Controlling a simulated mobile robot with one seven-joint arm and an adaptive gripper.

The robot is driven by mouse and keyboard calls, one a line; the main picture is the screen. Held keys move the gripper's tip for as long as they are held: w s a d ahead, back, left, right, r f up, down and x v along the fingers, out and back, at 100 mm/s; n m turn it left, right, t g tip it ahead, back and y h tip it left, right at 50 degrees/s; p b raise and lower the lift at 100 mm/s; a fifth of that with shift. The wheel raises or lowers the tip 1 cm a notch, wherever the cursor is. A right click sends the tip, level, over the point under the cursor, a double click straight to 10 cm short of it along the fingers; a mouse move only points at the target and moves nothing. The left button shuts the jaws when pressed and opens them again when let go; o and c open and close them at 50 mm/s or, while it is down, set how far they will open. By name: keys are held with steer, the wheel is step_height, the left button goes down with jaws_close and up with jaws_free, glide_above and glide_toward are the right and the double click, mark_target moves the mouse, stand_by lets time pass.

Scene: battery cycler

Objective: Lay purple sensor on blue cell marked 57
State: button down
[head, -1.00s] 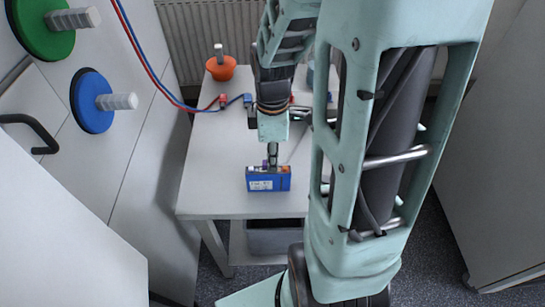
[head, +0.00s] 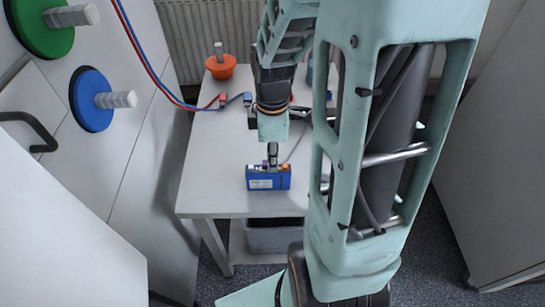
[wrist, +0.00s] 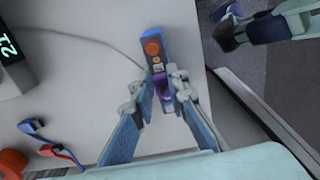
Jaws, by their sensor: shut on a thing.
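The blue cell (head: 268,183) stands upright near the front of the white table. Its narrow top, with an orange terminal (wrist: 152,47), shows in the wrist view. Its label is too small to read. My gripper (head: 272,160) points down over the cell's top. In the wrist view its two blue-padded fingers (wrist: 162,88) close around the purple sensor (wrist: 162,85). The sensor lies over the cell's top face, partly hidden by the fingers. I cannot tell whether it touches the cell.
A device with a lit display (wrist: 10,48) is at the wrist view's upper left. A grey bin (head: 275,237) sits below the tabletop.

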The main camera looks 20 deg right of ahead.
steer(key=shift+f, duration=0.35)
steer(key=c, duration=1.8)
jaws_free()
